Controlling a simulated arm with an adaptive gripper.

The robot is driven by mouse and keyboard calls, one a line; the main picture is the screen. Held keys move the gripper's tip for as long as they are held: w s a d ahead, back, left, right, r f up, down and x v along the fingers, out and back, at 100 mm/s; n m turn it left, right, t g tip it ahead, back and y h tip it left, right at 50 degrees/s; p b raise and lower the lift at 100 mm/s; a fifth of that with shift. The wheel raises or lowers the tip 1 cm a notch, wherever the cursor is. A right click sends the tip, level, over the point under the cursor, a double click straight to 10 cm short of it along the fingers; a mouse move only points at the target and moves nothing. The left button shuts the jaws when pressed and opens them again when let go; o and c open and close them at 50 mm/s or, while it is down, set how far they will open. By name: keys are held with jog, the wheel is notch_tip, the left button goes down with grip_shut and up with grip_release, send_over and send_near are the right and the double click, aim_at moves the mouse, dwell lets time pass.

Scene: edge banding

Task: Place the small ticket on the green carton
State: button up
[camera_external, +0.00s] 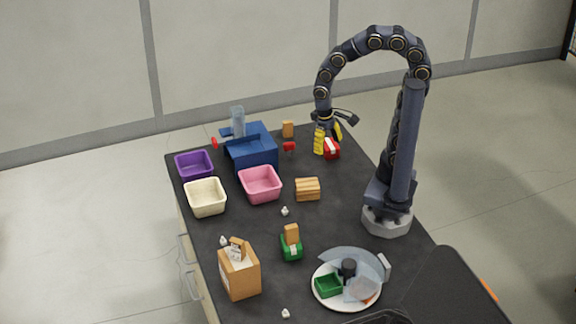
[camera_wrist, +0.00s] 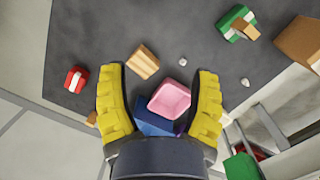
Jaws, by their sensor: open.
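The green carton (camera_external: 291,249) stands near the middle front of the table in the external view, with a white patch on its front and a tan block at its top. It also shows at the upper right of the wrist view (camera_wrist: 233,22). No piece is clearly the small ticket; small white pieces lie on the table, one behind the carton (camera_external: 285,211) and one left of it (camera_external: 223,240). My gripper (camera_external: 328,136) is open with nothing between its yellow fingers (camera_wrist: 160,75). It is at the far end of the table, well away from the green carton.
A red carton (camera_external: 332,149) is close by my gripper. A striped wooden block (camera_external: 307,189), pink bin (camera_external: 260,185), cream bin (camera_external: 205,197), purple bin (camera_external: 193,164) and blue machine (camera_external: 250,147) fill the left and middle. A brown box (camera_external: 240,274) and plate (camera_external: 320,300) stand in front.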

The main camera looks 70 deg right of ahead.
jog(key=s+d+r+n, duration=0.3)
jog(key=s+d+r, duration=0.1)
jog(key=s+d, duration=0.3)
jog(key=shift+n, duration=0.4)
